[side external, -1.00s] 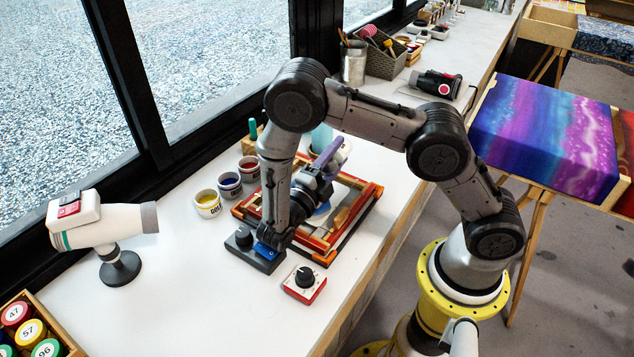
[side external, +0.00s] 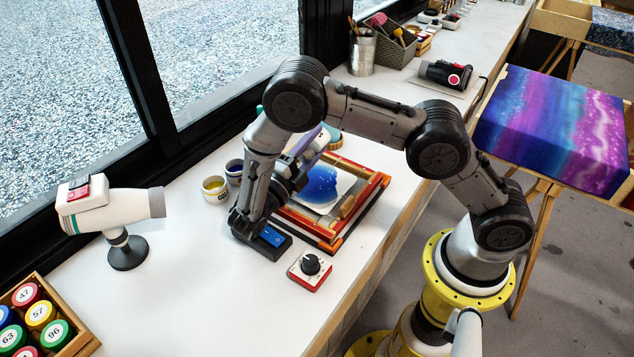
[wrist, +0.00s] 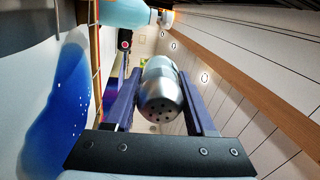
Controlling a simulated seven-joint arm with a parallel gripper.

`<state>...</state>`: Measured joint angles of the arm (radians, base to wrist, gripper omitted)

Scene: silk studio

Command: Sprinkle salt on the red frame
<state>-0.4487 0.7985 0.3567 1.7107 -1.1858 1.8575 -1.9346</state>
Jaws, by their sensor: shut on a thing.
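The red frame (side external: 378,187) lies on the white table with pale silk stretched in it. A blue dye patch (side external: 319,185) spreads on the silk; it also shows in the wrist view (wrist: 62,125), with small white specks on it. My gripper (wrist: 160,78) is shut on a salt shaker (wrist: 158,92), a pale body with a metal cap whose holes face the wrist camera. In the side view my gripper (side external: 312,142) is above the frame's far left part. My wrist hides the frame's left side, and the shaker is hard to make out there.
Dye cups (side external: 214,188) stand left of the frame, partly behind my arm. A blue-switched box (side external: 272,240) and a dial box (side external: 310,269) sit in front. A white dryer (side external: 108,205) stands at left, near a crate of numbered jars (side external: 82,342).

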